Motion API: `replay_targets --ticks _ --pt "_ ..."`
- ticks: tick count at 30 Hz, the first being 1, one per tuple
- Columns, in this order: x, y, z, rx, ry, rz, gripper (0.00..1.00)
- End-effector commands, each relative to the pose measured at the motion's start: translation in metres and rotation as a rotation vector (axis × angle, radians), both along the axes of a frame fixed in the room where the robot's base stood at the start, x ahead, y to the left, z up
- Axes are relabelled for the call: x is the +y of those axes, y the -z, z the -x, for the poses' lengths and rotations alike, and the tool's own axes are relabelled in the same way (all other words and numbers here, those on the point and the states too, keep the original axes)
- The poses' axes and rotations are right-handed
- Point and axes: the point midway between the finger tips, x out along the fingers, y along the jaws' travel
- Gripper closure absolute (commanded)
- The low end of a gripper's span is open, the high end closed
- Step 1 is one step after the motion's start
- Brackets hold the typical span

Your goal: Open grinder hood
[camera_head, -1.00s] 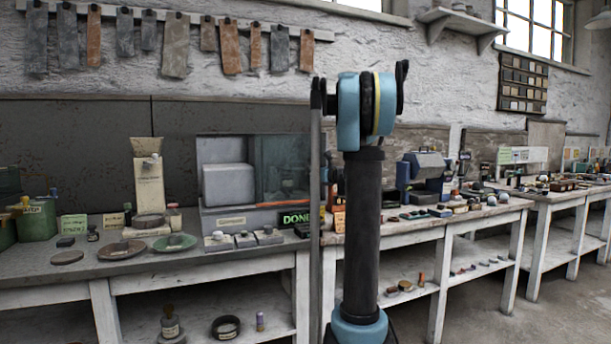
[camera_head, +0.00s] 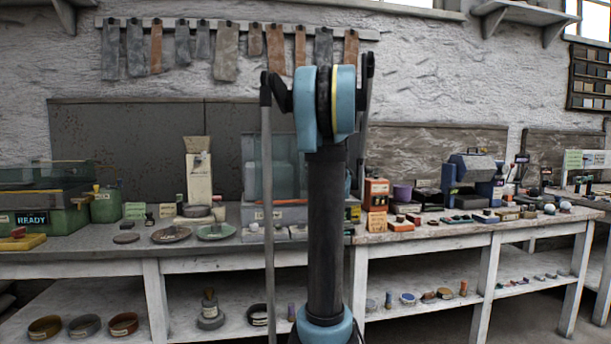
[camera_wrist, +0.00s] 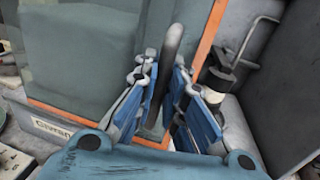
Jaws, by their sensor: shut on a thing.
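The grinder hood (camera_wrist: 85,60) shows in the wrist view as a clear, teal-tinted panel with an orange edge. A grey upright bar handle (camera_wrist: 173,45) stands in front of it near that edge. My gripper (camera_wrist: 165,80) is shut on this handle, with its blue-backed fingers on either side. In the head view the grinder (camera_head: 254,213) is a grey machine on the left bench. Its tinted hood (camera_head: 287,180) is partly hidden behind my arm, and my gripper is hidden there too.
A grey upright panel (camera_wrist: 290,85) with a metal wire handle (camera_wrist: 255,40) and a dark bottle-like part (camera_wrist: 215,75) stand close right of my gripper. Dishes (camera_head: 171,234) and a cream dispenser (camera_head: 198,178) lie left of the grinder. Orange boxes (camera_head: 376,195) stand right of it.

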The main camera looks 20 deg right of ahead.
Motion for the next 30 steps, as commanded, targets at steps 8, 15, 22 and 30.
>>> replay_targets --ticks 8,15,22,30 --pt "-0.0041 0.0006 0.0018 0.000 0.009 0.000 1.00" --pt "-0.0060 0.0005 0.0019 0.000 0.011 0.000 0.83" --pt "-0.0066 0.0001 0.0018 0.000 0.012 0.000 0.69" --pt "-0.0075 0.0000 0.0060 0.000 0.013 0.000 0.69"
